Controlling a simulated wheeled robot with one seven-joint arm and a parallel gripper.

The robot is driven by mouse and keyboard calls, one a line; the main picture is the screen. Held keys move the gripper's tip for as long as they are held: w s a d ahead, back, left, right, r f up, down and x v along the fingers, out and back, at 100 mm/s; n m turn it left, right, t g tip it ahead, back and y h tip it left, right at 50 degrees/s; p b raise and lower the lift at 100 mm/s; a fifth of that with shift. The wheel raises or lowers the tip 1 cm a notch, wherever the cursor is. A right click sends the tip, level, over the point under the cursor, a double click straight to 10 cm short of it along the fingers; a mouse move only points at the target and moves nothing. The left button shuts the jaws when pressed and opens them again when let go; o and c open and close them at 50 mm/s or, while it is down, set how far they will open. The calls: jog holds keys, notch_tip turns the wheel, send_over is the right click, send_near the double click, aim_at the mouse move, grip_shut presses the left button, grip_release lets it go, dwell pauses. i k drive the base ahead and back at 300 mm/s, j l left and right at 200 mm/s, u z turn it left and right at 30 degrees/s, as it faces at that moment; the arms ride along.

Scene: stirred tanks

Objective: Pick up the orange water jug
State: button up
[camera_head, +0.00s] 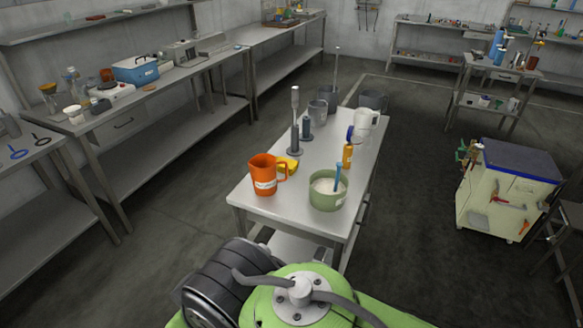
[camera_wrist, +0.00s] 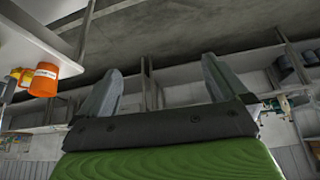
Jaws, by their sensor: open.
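The orange water jug (camera_head: 264,175) stands upright near the left front corner of the metal table (camera_head: 288,212) in the head view. It has a white label and its handle points right. In the wrist view the jug (camera_wrist: 43,80) shows at the far left, tilted in the picture and well to the side of my jaws. My gripper (camera_wrist: 160,85) is open, with nothing between its two fingers. In the head view my gripper is not seen; only my green arm parts show at the bottom.
A green pot (camera_head: 326,192) with a blue-handled tool stands right of the jug. A yellow object (camera_head: 288,165) is close behind the jug. An orange bottle (camera_head: 347,155), a white jug (camera_head: 365,122) and grey stands (camera_head: 295,138) are farther back. The table's front left edge is clear.

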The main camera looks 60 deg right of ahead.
aim_at(262, 166)
jog(key=i+l+z, duration=0.3)
jog(key=i, duration=0.15)
jog(key=i+l+z, duration=0.2)
jog(key=i+z, duration=0.15)
jog(key=i, duration=0.15)
jog(key=i+l+u, duration=0.1)
jog(key=i+l, duration=0.1)
jog(key=l, duration=0.05)
